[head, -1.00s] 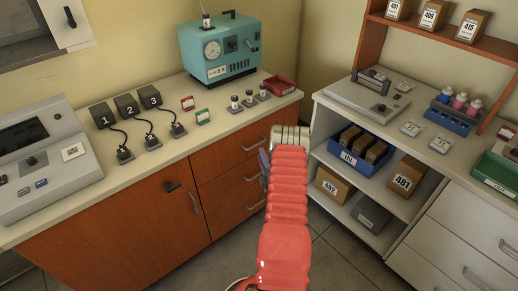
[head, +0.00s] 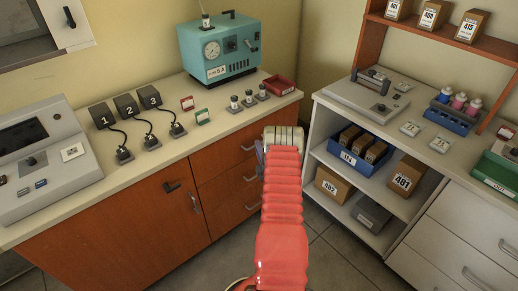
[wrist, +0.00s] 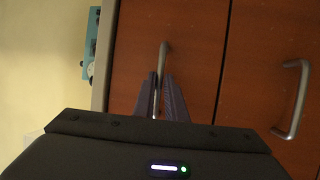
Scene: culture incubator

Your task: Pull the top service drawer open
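The top service drawer (head: 222,160) is the upper brown wooden front under the left counter, and it looks closed. In the wrist view its front (wrist: 205,50) fills the middle, with a silver bar handle (wrist: 164,55). The handle also shows in the head view (head: 249,147). My gripper (wrist: 162,80) has its two dark fingers apart, one on each side of the handle. The handle runs down into the gap between them; I cannot see firm contact on both sides. In the head view my red-sleeved arm hides most of the gripper (head: 260,158).
A lower drawer with its own handle (wrist: 297,100) lies beside the top one in the wrist view. The counter (head: 215,133) overhangs the drawers. An open shelf unit (head: 310,150) with boxes stands close right of my arm. The floor (head: 325,240) between is clear.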

